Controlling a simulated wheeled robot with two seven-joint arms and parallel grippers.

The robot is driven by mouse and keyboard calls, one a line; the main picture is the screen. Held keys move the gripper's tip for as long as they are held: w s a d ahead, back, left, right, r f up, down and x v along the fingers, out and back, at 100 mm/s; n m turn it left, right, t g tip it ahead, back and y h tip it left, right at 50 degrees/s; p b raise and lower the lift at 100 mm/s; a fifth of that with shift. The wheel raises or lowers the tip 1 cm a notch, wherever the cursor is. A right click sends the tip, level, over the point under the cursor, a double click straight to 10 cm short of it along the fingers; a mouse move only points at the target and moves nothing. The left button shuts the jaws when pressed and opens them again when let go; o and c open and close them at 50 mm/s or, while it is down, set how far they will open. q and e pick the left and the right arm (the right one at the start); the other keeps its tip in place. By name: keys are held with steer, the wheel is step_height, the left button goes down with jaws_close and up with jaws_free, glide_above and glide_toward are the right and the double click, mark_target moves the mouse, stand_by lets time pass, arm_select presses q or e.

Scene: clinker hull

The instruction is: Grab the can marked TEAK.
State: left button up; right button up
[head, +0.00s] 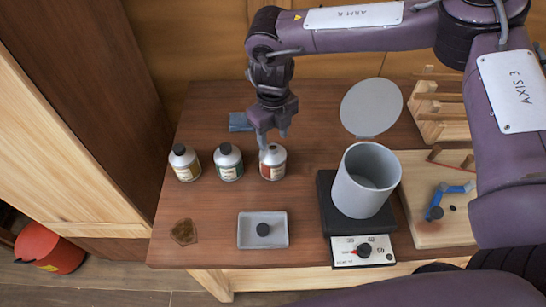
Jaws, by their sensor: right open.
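The lettering is too small to read, so I cannot tell which is marked TEAK. My right gripper (274,136) is open and empty, pointing down at the red-labelled can. A finger overlaps that can's top and hides its cap; I cannot tell whether they touch. My left gripper is not in view.
A grey pot (351,190) with a raised round lid (371,107) stands on a dark heater with a dial panel (350,257). A shallow grey tray (248,236) holds a dark knob. A brown patch (184,232), a blue cloth (239,122) and wooden racks (440,110) are also on the table.

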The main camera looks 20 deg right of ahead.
mark_target(273, 146)
steer(key=shift+a+f, duration=0.1)
steer(key=shift+f, duration=1.45)
steer(key=shift+c, duration=0.5)
jaws_close()
steer(key=shift+r, duration=0.1)
